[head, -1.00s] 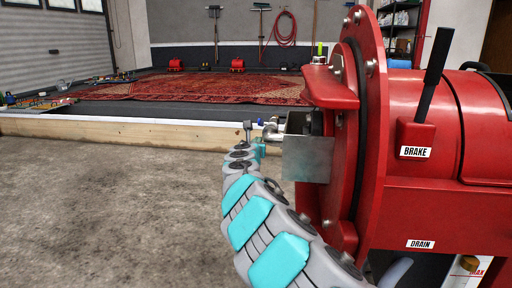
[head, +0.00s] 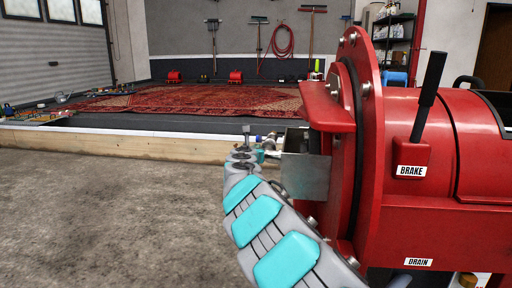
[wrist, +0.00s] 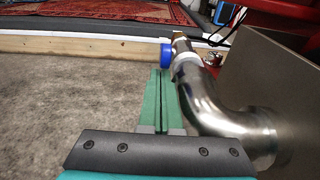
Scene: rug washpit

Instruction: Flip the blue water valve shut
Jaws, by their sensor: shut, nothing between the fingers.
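The blue valve handle (wrist: 166,54) shows in the wrist view as a small round blue end beside a brass and white fitting (wrist: 182,51) on a shiny bent metal pipe (wrist: 205,95). My gripper (wrist: 160,71) has its green fingers pressed together and empty. Their tips appear just below the blue handle in the picture; I cannot tell whether they touch it. The pipe runs close along the right side of the fingers. In the head view my arm reaches forward beside the red machine (head: 375,150), and the valve area is small and partly hidden.
A grey metal box (head: 306,175) sticks out from the machine close to my arm; its wall also shows in the wrist view (wrist: 275,80). A wooden beam (head: 110,143) edges the pit with the red rug (head: 190,100). The concrete floor on the left is clear.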

